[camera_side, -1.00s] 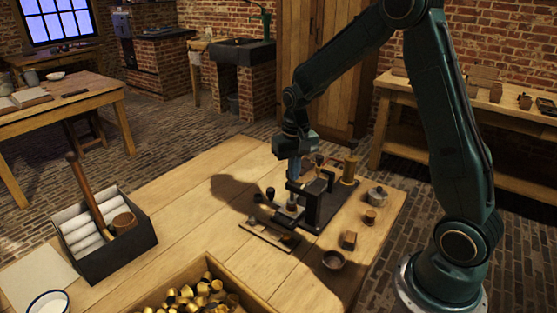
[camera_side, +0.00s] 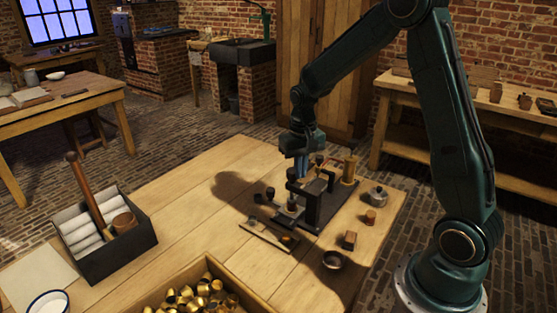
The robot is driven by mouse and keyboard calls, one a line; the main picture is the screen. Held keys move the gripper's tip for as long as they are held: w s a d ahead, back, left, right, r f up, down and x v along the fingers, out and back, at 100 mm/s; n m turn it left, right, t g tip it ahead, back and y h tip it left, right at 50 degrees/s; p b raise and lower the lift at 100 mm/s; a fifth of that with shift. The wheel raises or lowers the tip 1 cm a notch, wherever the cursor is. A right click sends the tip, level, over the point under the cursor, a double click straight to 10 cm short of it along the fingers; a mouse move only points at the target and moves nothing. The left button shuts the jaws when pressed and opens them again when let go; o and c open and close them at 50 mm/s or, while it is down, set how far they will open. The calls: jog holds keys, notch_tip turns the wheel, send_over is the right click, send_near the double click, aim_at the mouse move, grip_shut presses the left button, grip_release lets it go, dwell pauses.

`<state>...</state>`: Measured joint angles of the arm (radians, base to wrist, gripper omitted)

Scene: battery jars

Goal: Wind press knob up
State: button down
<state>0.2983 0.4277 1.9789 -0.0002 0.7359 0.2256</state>
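The press (camera_side: 313,203) is a small dark metal frame on a flat dark base near the middle right of the wooden table. A small reddish-brown knob (camera_side: 319,159) shows at its top, close to my gripper. My gripper (camera_side: 301,176) points down at the upper left of the press. Its fingers are small and partly overlap the press top, so I cannot tell whether they touch the knob or how far apart they are.
A brass cylinder (camera_side: 350,169) stands behind the press. A lidded metal pot (camera_side: 378,195), a small brown jar (camera_side: 370,216), a brown block (camera_side: 349,240) and a dark bowl (camera_side: 333,260) lie to the right. A flat tray (camera_side: 262,237) lies in front.

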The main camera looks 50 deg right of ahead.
jog(key=shift+d, duration=0.2)
dwell(0.4)
jog(key=shift+s, duration=0.15)
jog(key=shift+s+a, duration=0.1)
jog(key=shift+s, duration=0.15)
jog(key=shift+r, duration=3)
jog(key=shift+w+a+r, duration=0.25)
jog(key=shift+w+a, duration=0.2)
jog(key=shift+a, duration=0.15)
jog(key=shift+w+a+r, duration=0.2)
jog(key=shift+w+a, duration=0.25)
jog(key=shift+a, duration=0.1)
